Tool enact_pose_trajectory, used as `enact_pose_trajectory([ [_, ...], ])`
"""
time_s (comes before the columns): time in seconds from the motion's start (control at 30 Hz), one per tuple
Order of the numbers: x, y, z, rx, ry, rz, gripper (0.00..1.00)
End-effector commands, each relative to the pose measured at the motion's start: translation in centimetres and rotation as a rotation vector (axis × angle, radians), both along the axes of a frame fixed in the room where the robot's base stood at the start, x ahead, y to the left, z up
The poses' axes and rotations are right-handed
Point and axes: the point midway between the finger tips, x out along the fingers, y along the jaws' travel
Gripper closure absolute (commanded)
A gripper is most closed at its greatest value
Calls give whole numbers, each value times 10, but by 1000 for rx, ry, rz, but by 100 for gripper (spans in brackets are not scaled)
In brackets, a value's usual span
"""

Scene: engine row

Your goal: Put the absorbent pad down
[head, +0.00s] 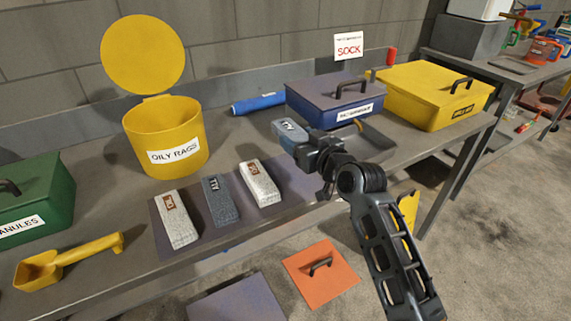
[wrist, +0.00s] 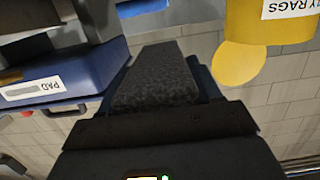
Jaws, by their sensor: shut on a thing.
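My gripper (head: 303,142) is shut on a grey block-shaped pad (head: 287,130) with a small label on its end, held above the bench. In the wrist view the pad (wrist: 155,78) looks dark and speckled and lies between the fingers (wrist: 158,95). It is in front of the blue box (head: 335,103), which carries a white label and a handle. The box also shows in the wrist view (wrist: 85,82), its label ending in PAD. Three similar pads lie on a dark mat (head: 222,238): a pale one (head: 177,228), a dark grey one (head: 221,205) and another pale one (head: 259,187).
The bench also holds a yellow OILY RAGS bin (head: 190,130) with its lid up, a green box (head: 45,185), a yellow scoop (head: 75,258), a blue roll (head: 259,103) and a yellow box (head: 430,88). A SOCK sign (head: 348,46) stands behind. An orange panel (head: 320,278) lies below.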

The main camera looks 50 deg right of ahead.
Motion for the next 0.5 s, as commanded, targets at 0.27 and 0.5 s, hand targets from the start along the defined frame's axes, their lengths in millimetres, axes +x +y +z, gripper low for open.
enact_pose_trajectory([
  [0.27, 0, 0, 0, 0, 0, 0, 66],
  [0.5, 0, 0, -27, 3, 3, 0, 66],
])
